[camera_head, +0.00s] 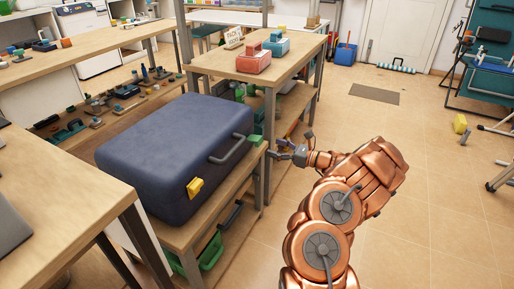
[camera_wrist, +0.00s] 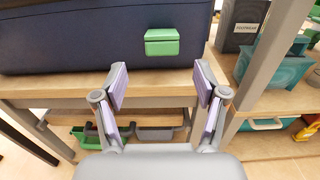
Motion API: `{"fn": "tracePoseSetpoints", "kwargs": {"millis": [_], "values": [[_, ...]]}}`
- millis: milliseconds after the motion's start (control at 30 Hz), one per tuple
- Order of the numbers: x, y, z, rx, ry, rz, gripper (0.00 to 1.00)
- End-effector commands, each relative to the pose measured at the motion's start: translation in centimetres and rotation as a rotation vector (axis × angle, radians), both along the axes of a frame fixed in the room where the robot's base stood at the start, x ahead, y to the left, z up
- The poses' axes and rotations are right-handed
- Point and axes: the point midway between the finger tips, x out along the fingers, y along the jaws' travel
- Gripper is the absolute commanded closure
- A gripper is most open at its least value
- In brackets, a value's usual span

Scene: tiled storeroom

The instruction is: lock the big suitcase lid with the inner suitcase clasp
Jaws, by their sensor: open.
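The big dark blue suitcase (camera_head: 175,145) lies flat on a low wooden bench, its lid looking closed. Its front side has a grey handle (camera_head: 231,149) between a yellow clasp (camera_head: 194,187) and a green clasp (camera_head: 254,140). The green clasp (camera_wrist: 162,43) is near the top centre of the wrist view; I cannot tell whether it is latched. My gripper (camera_head: 281,150) is in front of the suitcase's green-clasp end. In the wrist view my gripper (camera_wrist: 161,82) is open and empty, its purple-padded fingers apart below the green clasp, not touching it.
The bench top (camera_wrist: 60,86) runs under the suitcase, with a green bin (camera_wrist: 90,136) on the shelf below. A grey table post (camera_wrist: 268,50) stands close on the right. A table with red and teal cases (camera_head: 253,60) is behind.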

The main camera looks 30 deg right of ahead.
Motion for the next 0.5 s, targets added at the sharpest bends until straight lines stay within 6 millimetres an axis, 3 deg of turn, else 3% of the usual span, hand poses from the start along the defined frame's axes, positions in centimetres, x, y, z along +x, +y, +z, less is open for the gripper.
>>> {"fn": "tracePoseSetpoints", "kwargs": {"millis": [167, 500], "values": [[1.0, 0.4, -0.4, 0.004, 0.001, -0.006, 0.28], [5.2, 3.0, -0.4, 0.002, 0.002, -0.004, 0.28]]}}
